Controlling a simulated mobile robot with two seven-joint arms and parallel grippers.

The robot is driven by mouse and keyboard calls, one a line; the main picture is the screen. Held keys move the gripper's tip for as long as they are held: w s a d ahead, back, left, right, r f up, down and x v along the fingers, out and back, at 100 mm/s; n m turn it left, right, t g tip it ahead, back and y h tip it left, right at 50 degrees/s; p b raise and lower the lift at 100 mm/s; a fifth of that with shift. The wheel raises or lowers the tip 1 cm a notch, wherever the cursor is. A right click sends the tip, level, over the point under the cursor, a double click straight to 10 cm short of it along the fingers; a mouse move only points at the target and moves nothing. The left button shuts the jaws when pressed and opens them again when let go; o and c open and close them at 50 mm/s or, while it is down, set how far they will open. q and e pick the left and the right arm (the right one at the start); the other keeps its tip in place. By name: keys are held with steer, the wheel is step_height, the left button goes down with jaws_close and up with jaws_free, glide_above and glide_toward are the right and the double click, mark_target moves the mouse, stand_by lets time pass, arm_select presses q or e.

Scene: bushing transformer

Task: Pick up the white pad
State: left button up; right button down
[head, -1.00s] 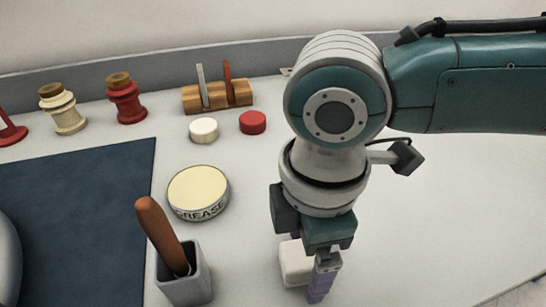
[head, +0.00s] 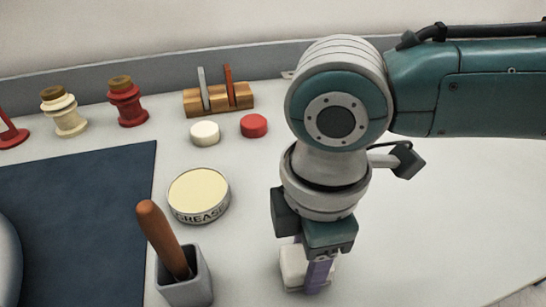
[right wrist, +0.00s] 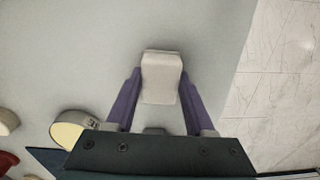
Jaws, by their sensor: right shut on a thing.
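The white pad (head: 291,266) is a small pale block with rounded edges at the bottom middle of the head view, partly hidden by my right gripper (head: 317,274). In the right wrist view the pad (right wrist: 161,72) lies between the two purple fingers, one along each side. My right gripper (right wrist: 160,88) points down and is shut on the pad. The pad appears to be at table level; I cannot tell any gap under it. My left gripper is not in view.
A grease tin (head: 198,195) and a grey cup (head: 186,280) with a brown-handled tool stand left of the pad. White (head: 205,133) and red (head: 254,125) round pieces, a wooden rack (head: 219,99) and spools are farther back. The table's right side is clear.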

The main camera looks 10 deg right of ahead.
steer(key=shift+r, duration=0.15)
step_height(320, 180, up, 20)
steer(key=p, duration=0.2)
steer(key=c, duration=0.8)
jaws_free()
steer(key=c, duration=0.6)
steer(key=shift+a, duration=0.1)
steer(key=shift+c, duration=0.3)
